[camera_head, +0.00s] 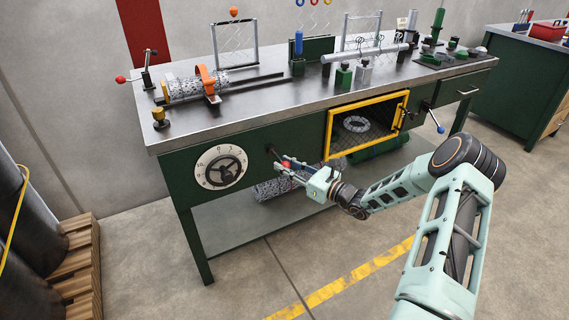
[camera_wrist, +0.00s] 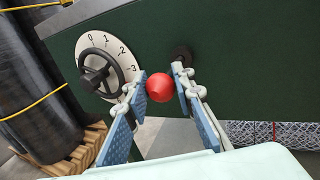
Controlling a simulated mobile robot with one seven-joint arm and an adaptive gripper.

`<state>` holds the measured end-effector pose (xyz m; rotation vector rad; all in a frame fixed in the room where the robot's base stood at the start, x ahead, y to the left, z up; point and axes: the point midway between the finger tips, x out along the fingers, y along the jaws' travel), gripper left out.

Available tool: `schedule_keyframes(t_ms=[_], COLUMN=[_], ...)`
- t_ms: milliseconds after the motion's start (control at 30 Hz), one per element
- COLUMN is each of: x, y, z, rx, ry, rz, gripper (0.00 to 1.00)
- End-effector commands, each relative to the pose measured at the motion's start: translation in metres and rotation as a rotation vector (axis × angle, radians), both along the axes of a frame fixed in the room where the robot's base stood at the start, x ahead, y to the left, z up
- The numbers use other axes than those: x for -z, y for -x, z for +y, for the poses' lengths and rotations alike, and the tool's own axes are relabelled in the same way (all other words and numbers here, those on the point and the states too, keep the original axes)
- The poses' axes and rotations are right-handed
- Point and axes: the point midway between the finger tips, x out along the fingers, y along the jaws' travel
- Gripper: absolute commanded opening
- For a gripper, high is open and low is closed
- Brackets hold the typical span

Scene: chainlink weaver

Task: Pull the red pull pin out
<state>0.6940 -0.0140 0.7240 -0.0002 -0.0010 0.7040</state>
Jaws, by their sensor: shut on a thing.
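The red pull pin shows its round red knob (camera_wrist: 160,88) in the wrist view, between the two blue-padded fingers of my gripper (camera_wrist: 163,88). The fingers are shut on the knob from its left and right sides. In the head view my gripper (camera_head: 284,162) is at the green front panel of the workbench, right of the dial. A round black collar (camera_wrist: 181,55) sits on the panel just beyond the knob. The pin's shaft is hidden behind the knob, so I cannot tell how deep it sits.
A black handwheel on a white numbered dial (camera_head: 221,167) is close on the left. A yellow-framed mesh door (camera_head: 328,135) is on the right. A mesh roll (camera_head: 274,188) lies under the bench. The floor in front is free.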

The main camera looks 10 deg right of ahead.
Motion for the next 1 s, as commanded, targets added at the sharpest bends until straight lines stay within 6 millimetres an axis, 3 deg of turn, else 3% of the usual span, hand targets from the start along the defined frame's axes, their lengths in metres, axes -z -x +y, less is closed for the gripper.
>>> schedule_keyframes(t_ms=[200,567,1000], x=[0.003,0.002,0.002], y=[0.003,0.007,0.072], z=[0.002,-0.004,-0.06], rx=[-0.007,-0.003,-0.001], ry=[0.001,0.001,0.001], rz=[0.004,0.003,0.004], gripper=[0.4,0.4,0.4])
